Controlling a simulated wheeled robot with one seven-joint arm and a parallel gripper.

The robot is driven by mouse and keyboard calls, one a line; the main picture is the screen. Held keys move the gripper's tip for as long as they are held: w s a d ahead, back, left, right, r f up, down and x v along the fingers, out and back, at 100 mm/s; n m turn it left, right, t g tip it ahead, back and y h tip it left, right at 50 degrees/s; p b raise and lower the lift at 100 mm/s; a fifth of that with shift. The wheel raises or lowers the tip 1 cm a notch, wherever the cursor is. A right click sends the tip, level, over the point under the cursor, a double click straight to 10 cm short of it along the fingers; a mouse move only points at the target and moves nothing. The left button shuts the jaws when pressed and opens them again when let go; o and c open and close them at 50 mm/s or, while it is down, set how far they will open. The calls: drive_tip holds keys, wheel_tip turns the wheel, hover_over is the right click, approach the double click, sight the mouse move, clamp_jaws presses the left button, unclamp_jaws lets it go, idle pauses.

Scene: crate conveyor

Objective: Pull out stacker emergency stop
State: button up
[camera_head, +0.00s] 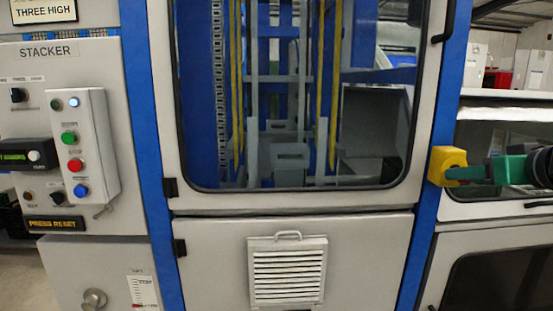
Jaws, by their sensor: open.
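A yellow box (440,158), which looks like the stacker emergency stop housing, is mounted on the blue post at the right. My gripper (455,174), with green fingers, reaches in from the right edge and overlaps the lower right of the box. The fingers are open. I cannot see a stop button; the fingers hide that side of the box. I cannot tell whether the fingers touch it.
A STACKER control panel (20,112) is at the left. Its raised button box (99,140) has green, red and blue buttons. A sign (56,224) below reads PRESS RESET. A windowed door (300,201) and a lower door with a vent (287,270) fill the middle.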

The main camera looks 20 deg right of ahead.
drive_tip(key=v, duration=1)
drive_tip(key=shift+s, duration=0.3)
drive_tip(key=shift+a, duration=0.1)
drive_tip(key=w+a+f+m+g+y, duration=0.1)
drive_tip(key=w+a+f+g, duration=0.2)
drive_tip(key=f, duration=0.5)
drive_tip(key=w+a+f+m+g+y, duration=0.1)
drive_tip(key=w+a+f+g+y, duration=0.15)
drive_tip(key=f, duration=0.55)
drive_tip(key=s+a+f+m+g, duration=0.1)
drive_tip(key=s+a+f+g, duration=0.2)
drive_tip(key=f, duration=0.3)
drive_tip(key=s+a+f+g, duration=0.4)
drive_tip(key=a+f, duration=0.1)
drive_tip(key=f, duration=0.1)
drive_tip(key=shift+s+f+m+g, duration=0.35)
drive_tip(key=shift+f+m, duration=0.05)
drive_tip(key=shift+w, duration=0.15)
